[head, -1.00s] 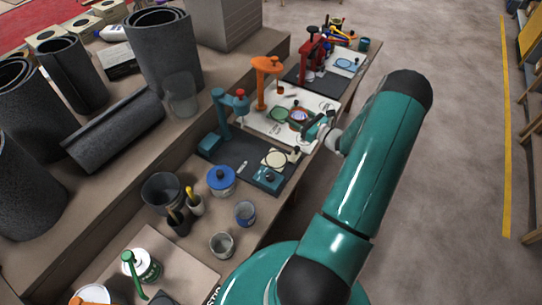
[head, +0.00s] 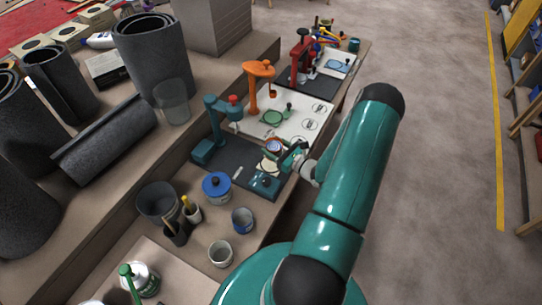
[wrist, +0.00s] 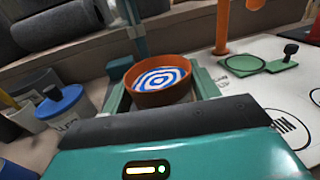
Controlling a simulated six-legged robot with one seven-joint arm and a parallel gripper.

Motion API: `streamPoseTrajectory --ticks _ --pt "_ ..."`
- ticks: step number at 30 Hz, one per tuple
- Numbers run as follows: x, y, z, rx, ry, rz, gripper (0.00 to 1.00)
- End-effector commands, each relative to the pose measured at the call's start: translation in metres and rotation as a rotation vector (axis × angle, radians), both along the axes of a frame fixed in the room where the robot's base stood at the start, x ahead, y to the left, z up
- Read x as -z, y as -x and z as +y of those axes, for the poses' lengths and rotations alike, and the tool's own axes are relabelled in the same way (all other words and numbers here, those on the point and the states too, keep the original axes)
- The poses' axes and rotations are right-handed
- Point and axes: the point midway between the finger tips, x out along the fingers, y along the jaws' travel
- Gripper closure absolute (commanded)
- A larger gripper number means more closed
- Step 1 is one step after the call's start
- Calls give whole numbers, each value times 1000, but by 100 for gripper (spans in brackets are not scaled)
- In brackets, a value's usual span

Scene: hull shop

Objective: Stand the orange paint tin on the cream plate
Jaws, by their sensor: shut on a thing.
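The orange paint tin (wrist: 160,95) is a short, open round tin with blue and white swirled paint inside. My gripper (head: 283,151) is shut on it, with a green finger on either side in the wrist view. The tin looks about upright. In the head view the tin (head: 273,147) is at the cream plate (head: 265,166), which shows partly below it, on the dark mat by the teal stand. I cannot tell whether the tin touches the plate.
The teal stand (head: 213,130) rises just left of the plate. An orange stand (head: 257,85) and a green plate (head: 273,118) are on the white board behind. A blue-lidded tin (head: 217,186) and several pots stand nearer. Open floor lies right.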

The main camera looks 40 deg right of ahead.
Motion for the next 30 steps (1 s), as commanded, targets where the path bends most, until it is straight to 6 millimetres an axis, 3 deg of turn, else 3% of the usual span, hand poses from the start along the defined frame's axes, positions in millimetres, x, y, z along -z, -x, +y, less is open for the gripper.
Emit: streamPoseTrajectory --ticks 6,12,24,25,27,30 --pt "17 -4 15 0 -2 -1 70" --pt "44 -4 13 1 0 -1 70" --pt "49 -4 13 1 1 -1 70" --pt "48 -4 12 1 1 0 34" --pt "48 -4 12 1 1 0 20" --pt "48 -4 12 1 1 0 18"
